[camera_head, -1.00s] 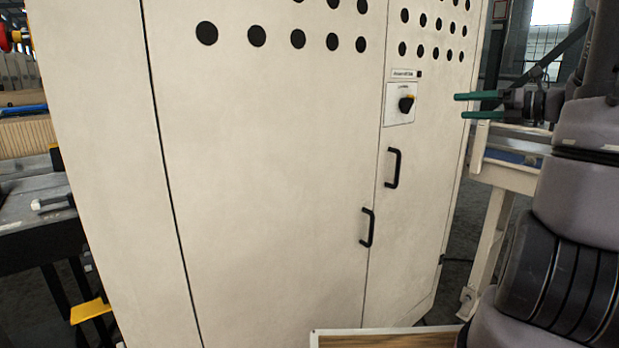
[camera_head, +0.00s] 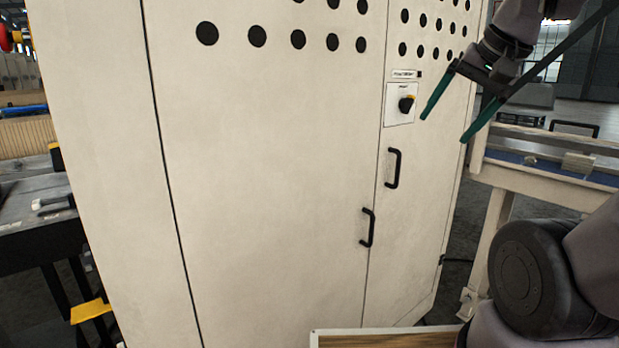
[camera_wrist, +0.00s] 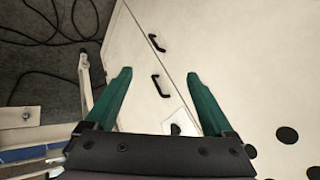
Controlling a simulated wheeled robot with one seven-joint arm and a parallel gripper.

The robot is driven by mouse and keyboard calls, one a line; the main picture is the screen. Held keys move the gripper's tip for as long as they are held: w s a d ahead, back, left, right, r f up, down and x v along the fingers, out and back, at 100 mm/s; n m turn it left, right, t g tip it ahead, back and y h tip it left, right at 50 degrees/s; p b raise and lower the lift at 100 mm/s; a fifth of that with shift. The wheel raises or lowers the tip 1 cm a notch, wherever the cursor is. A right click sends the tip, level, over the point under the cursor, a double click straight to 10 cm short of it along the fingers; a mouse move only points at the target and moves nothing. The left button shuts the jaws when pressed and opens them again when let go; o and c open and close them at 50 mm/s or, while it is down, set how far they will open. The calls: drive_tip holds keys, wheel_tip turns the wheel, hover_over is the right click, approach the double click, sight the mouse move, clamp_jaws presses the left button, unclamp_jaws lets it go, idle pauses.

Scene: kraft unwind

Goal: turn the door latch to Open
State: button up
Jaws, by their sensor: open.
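My gripper (camera_head: 443,128) has two green fingers, spread wide and empty. In the head view it is to the right of the latch, fingers pointing down and left, apart from it.
Two black door handles, an upper one (camera_head: 393,168) and a lower one (camera_head: 367,228), stick out below the latch. A light-framed bench (camera_head: 550,178) stands right of the cabinet. A wood-topped surface (camera_head: 385,340) is at the bottom. A dark table (camera_head: 35,210) is at left.

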drive_tip(key=shift+s+d+r+n+t+h, duration=0.1)
drive_tip(key=shift+s+r+n+t+h, duration=0.1)
drive_tip(key=shift+n, duration=0.25)
drive_tip(key=shift+s+d+r+n+t+h, duration=0.1)
drive_tip(key=shift+r+n+t, duration=0.1)
drive_tip(key=shift+n, duration=0.25)
drive_tip(key=c, duration=0.5)
drive_tip(key=w+a+f+n+g+y, duration=0.2)
drive_tip(key=w+a+g+y, duration=0.15)
drive_tip(key=w, duration=0.25)
drive_tip(key=n+t+y, duration=0.3)
drive_tip(key=t+y, duration=0.3)
drive_tip(key=t, duration=0.5)
approach(414, 100)
drive_tip(key=shift+g+h, duration=0.25)
drive_tip(key=x, duration=0.8)
drive_tip(key=shift+w+a+r, duration=0.2)
drive_tip(key=shift+a+r, duration=0.15)
drive_tip(key=shift+c, duration=0.2)
